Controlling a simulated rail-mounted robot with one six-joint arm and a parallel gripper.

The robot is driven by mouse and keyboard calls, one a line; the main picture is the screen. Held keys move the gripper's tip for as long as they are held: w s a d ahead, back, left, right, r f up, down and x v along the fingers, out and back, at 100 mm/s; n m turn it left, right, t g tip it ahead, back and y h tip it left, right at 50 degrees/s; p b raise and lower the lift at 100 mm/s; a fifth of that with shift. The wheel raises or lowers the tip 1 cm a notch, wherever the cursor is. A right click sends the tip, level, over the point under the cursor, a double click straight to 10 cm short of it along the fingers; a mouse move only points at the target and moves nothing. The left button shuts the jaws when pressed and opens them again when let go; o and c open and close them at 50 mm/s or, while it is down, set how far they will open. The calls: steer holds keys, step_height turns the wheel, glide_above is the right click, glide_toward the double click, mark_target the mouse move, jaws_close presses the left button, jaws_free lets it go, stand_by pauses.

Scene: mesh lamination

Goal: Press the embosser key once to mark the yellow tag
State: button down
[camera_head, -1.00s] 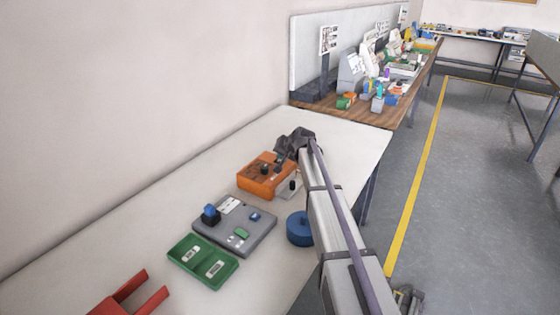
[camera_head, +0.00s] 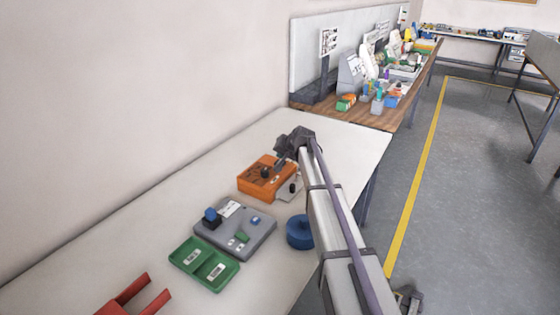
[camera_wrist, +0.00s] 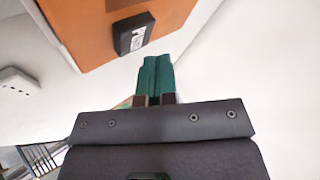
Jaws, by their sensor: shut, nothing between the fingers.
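An orange box-shaped unit (camera_head: 262,180) stands on the white table, with a dark knob (camera_head: 265,172) on top. I cannot tell for sure whether it is the embosser. In the wrist view, its orange body (camera_wrist: 95,25) fills the upper left, with a black block bearing a white label (camera_wrist: 133,33) on its side. My gripper (camera_head: 279,164) is shut and empty, above the far right part of the orange unit. Its teal fingers (camera_wrist: 157,62) are together just below the black block in the wrist picture; contact cannot be told. I cannot make out a yellow tag.
A grey panel (camera_head: 262,233) with a blue block (camera_head: 211,216) lies nearer, beside a green two-part tray (camera_head: 231,281). A blue round object (camera_head: 299,232) sits near the table's right edge. A red forked piece (camera_head: 125,298) lies in front. The far table end (camera_head: 355,145) is clear.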

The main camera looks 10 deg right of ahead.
step_height(320, 180, up, 5)
steer(key=p, duration=0.5)
steer(key=shift+f, duration=0.1)
stand_by(0.6)
steer(key=s+a+f+n+g+h, duration=0.1)
steer(key=s+a+g, duration=0.1)
steer(key=s, duration=1.2)
steer(key=s+a+f+n+g+h, duration=0.1)
steer(key=s+a+f+n+g, duration=0.1)
steer(key=s, duration=1.3)
steer(key=s+a+f+n+g+h, duration=0.1)
steer(key=s+a+f+n+g, duration=0.1)
steer(key=s, duration=1.2)
steer(key=a+g, duration=0.1)
steer(key=g, duration=0.1)
steer(key=shift+s+a+g, duration=0.3)
steer(key=shift+s, duration=0.1)
